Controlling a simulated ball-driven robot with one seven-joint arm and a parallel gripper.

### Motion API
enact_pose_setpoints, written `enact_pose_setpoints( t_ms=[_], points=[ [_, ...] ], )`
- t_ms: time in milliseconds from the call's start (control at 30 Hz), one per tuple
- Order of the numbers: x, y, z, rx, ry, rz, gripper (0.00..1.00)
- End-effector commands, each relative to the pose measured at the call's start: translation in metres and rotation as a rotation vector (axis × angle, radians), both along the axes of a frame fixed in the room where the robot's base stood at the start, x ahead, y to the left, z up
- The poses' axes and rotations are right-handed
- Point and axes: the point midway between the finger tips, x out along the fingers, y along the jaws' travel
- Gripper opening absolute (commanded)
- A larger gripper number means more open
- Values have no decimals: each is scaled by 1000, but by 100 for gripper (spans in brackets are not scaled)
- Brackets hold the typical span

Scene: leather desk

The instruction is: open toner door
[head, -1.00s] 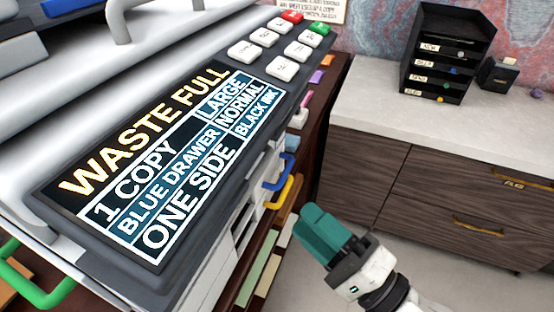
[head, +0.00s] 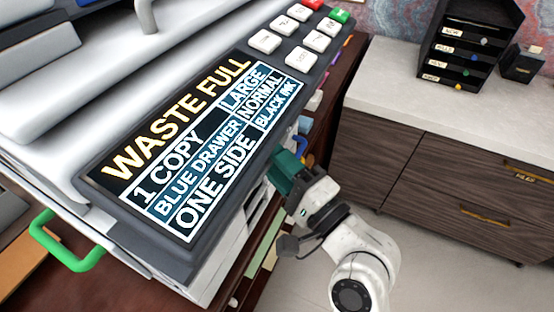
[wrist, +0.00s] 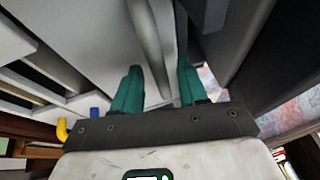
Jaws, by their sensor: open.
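The copier has a dark control panel (head: 110,250) whose screen (head: 200,150) reads "WASTE FULL". My gripper (head: 281,168) is beside the copier's right-hand side, just below the panel edge. In the wrist view my gripper (wrist: 159,68) is open, with its two teal fingers apart. A curved grey bar (wrist: 148,42), looking like a handle on the copier's pale side, runs between the fingertips. I cannot tell whether the fingers touch it. No label shows which panel is the toner door. In the head view the panel and my gripper hide this part.
A green handle (head: 62,250) sticks out at the copier's lower left. Blue (wrist: 94,113) and yellow (wrist: 64,130) handles lie left of my gripper in the wrist view. A wooden cabinet (head: 440,175) with a black organizer (head: 465,45) stands at right. Open floor lies between.

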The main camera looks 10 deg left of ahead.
Motion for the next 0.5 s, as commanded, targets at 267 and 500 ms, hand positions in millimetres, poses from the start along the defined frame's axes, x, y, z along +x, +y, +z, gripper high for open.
enact_pose_setpoints(
  t_ms=[267,500],
  points=[
    [0,0,0,0,0,0,29],
    [0,0,0,-1,1,0,6]
  ],
)
